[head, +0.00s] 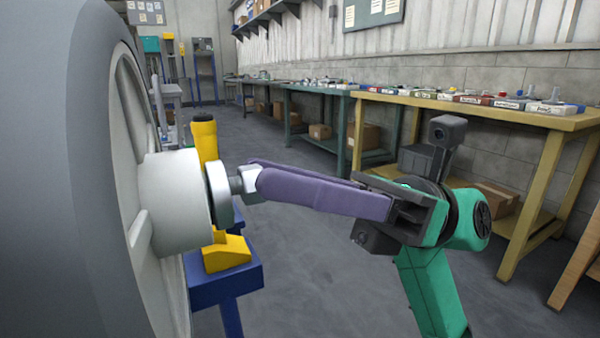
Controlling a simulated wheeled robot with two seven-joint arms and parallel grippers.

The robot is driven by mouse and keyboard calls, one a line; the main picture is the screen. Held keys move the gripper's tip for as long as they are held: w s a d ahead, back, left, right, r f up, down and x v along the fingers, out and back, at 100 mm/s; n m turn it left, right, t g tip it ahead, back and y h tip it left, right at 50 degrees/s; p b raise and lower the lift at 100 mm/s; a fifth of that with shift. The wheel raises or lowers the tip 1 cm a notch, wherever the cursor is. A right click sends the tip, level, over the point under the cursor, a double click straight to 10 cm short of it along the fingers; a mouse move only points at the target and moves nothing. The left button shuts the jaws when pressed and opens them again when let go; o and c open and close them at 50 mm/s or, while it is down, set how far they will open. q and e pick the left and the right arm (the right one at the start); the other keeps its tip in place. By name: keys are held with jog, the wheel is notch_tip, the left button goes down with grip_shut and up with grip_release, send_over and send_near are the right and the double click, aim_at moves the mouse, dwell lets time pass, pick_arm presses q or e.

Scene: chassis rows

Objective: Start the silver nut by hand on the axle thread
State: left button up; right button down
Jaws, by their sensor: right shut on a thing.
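A large grey wheel (95,170) fills the left side, with a pale cylindrical hub (178,203) and a round metal flange (220,194) at its end. A short axle end (237,186) sticks out of the flange to the right. My right gripper (256,181), with long purple fingers, is shut on the silver nut (250,179) at the axle's tip. The nut appears in line with the axle and touching it or very close. The fingers hide part of the nut, so I cannot tell whether the threads engage. My left gripper is not in view.
A blue stand (225,285) with a yellow block (226,254) and a yellow post (204,138) stands behind the hub. The grey floor between is clear.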

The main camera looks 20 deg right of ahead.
jog(key=m, duration=0.1)
jog(key=m+t, duration=0.1)
jog(key=m+t+p, duration=0.1)
jog(key=m, duration=0.1)
jog(key=shift+s+a+f+h, duration=0.2)
jog(key=shift+a+f+h, duration=0.05)
jog(key=shift+f+h, duration=0.05)
pick_arm(q)
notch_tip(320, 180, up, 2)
jog(key=p, duration=0.3)
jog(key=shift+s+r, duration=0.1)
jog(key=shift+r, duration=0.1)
pick_arm(e)
jog(key=m+t+h, duration=0.1)
jog(key=m, duration=0.2)
jog(key=m+t, duration=0.1)
jog(key=m, duration=0.2)
jog(key=m+t+h, duration=0.1)
jog(key=m+t, duration=0.1)
jog(key=m, duration=0.2)
jog(key=shift+r+h, duration=0.2)
jog(key=shift+h, duration=0.1)
jog(key=c, duration=0.6)
grip_release()
jog(key=shift+w, duration=0.2)
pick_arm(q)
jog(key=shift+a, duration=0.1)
